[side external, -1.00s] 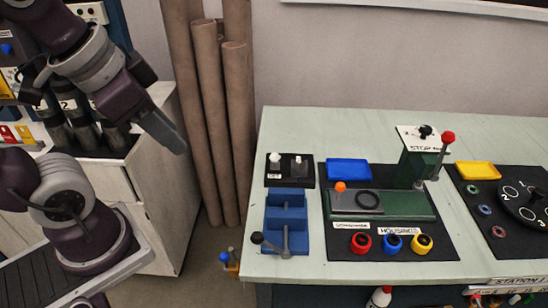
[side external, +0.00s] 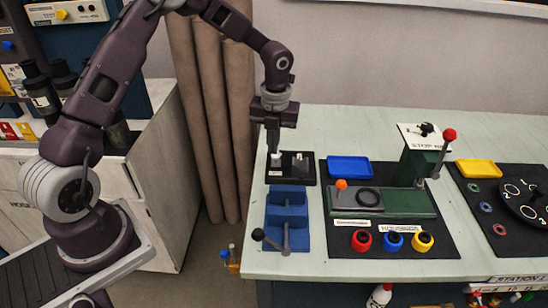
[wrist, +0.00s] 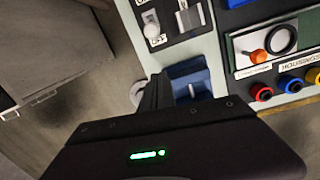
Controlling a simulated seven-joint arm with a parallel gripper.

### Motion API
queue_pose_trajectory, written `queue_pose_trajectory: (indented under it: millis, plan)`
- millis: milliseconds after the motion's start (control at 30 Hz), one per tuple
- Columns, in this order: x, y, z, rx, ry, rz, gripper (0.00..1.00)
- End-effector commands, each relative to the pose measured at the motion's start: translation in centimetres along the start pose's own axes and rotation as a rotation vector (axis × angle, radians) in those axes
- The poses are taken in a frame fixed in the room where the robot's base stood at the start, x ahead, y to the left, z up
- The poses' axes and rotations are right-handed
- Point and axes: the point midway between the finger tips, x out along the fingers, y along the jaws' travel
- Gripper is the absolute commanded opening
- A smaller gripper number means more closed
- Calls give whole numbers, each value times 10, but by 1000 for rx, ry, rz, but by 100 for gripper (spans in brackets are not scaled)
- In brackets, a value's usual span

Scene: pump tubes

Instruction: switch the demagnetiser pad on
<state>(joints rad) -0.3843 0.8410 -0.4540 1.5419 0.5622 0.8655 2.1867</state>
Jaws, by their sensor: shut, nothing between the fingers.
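No label that I can read names the demagnetiser pad, so I cannot tell for sure which device it is. A black box (side external: 305,172) at the bench's left back carries a white round knob and a pale switch (side external: 299,160). In the wrist view the white knob (wrist: 151,29) and the pale switch (wrist: 190,17) show side by side. My gripper (side external: 273,149) is shut and empty, pointing down at the black box's left side, in front of part of the knob; contact is unclear.
A blue fixture (side external: 287,212) with a dark-knobbed lever stands in front of the black box. A green press (side external: 416,166) with a red-knobbed handle, blue (side external: 349,168) and yellow (side external: 478,169) trays and coloured rings stand to the right. The bench's left edge is close to my gripper.

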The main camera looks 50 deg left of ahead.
Motion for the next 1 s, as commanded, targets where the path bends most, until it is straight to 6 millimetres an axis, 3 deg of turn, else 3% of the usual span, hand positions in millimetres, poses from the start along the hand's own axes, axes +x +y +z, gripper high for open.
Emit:
queue_pose_trajectory:
  millis: [267, 733, 1000]
  plan:
    - [5, 0, -1, -2, 1, 2, 0]
    - [100, 1, -2, -2, 3, 3, 0]
    - [88, 0, 33, -5, -1, 0, 0]
